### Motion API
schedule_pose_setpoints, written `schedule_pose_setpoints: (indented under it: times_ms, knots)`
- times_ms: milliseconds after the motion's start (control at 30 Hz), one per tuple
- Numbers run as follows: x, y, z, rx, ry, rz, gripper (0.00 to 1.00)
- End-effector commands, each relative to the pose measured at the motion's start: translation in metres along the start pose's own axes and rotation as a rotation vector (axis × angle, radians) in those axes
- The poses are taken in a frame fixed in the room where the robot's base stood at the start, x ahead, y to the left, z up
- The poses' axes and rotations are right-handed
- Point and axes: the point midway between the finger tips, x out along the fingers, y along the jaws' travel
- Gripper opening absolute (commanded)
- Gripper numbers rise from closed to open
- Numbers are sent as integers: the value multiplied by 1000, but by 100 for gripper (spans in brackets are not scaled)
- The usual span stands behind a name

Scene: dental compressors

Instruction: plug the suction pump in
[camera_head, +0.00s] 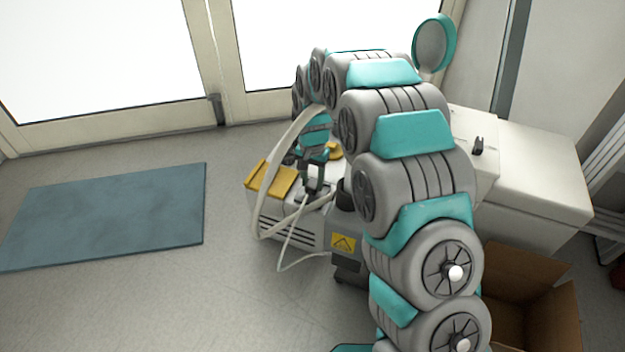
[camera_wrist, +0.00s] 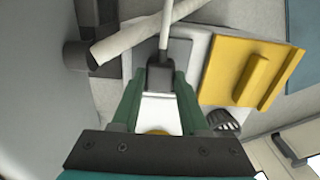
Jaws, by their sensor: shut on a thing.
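The suction pump appears to be the low white unit (camera_head: 290,235) with vents and a yellow warning label, partly hidden by my arm. My gripper (camera_head: 315,185) points down over its top and is shut on a dark plug. In the wrist view the plug (camera_wrist: 160,76) sits between the fingertips (camera_wrist: 158,88), its pale cable (camera_wrist: 167,25) running away from it. A grey panel (camera_wrist: 182,50) lies behind the plug. I cannot tell whether the plug is in a socket. In the head view the cable (camera_head: 285,245) hangs down the unit's front.
A yellow block (camera_head: 270,180) sits on the unit's left end, close beside the gripper in the wrist view (camera_wrist: 240,75). A thick pale hose (camera_head: 272,165) arches near my arm. An open cardboard box (camera_head: 520,300) stands right; a blue mat (camera_head: 110,215) lies left.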

Motion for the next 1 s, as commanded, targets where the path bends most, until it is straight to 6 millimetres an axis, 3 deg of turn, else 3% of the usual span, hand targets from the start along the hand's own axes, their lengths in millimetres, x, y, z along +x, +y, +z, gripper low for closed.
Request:
schedule_pose_setpoints:
  times_ms: [800,833,1000]
  knots:
    - [12,0,0,0,1,0,0]
    - [12,0,0,0,1,0,46]
    - [11,0,0,0,1,0,65]
